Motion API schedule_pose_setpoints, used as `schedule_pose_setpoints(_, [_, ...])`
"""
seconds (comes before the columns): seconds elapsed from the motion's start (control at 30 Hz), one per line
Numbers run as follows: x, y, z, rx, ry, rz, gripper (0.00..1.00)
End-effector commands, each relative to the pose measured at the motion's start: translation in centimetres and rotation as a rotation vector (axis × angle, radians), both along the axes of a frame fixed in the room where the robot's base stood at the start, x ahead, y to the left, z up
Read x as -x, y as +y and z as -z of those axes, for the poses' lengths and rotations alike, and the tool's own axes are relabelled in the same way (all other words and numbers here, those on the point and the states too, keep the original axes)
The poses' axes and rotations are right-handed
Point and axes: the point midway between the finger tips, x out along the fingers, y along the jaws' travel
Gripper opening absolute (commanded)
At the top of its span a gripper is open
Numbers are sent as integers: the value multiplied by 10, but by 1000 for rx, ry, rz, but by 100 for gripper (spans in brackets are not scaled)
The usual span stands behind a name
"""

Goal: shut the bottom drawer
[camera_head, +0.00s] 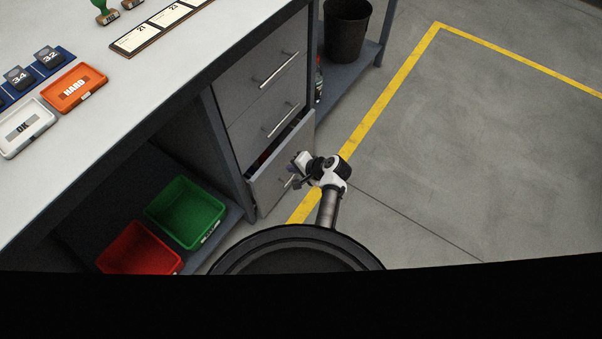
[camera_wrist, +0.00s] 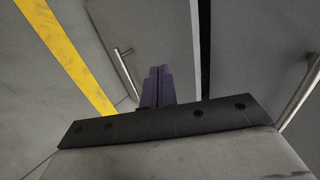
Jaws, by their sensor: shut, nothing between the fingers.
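The bottom drawer (camera_head: 270,190) is the lowest of three grey drawers under the bench. It stands partly open, with a dark gap along its top edge and some items just visible inside. Its bar handle (camera_head: 289,181) is partly hidden by my gripper. My gripper (camera_head: 293,170) is shut and empty, close to the drawer's front; whether it touches cannot be told. In the wrist view my shut fingers (camera_wrist: 157,88) point toward the grey drawer front, with a bar handle (camera_wrist: 126,72) to their left.
The middle drawer (camera_head: 262,115) and top drawer (camera_head: 265,65) look shut, each with a bar handle. Green (camera_head: 186,212) and red (camera_head: 140,250) bins sit on the lower shelf at left. A dark bucket (camera_head: 347,30) stands behind. The floor (camera_head: 480,150) to the right is clear, with yellow lines.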

Motion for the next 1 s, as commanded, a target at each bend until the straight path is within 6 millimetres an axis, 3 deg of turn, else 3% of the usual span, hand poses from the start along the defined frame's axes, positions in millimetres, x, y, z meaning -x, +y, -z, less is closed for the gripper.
schedule_pose_setpoints(0.07, [-5, 8, 14, 1, -2, -3, 0])
schedule_pose_setpoints(0.3, [-24, 34, 9, 1, -2, -3, 0])
schedule_pose_setpoints(0.83, [-30, 42, 8, 0, 0, -1, 0])
schedule_pose_setpoints(1.0, [-44, 61, 7, 1, -1, -4, 0])
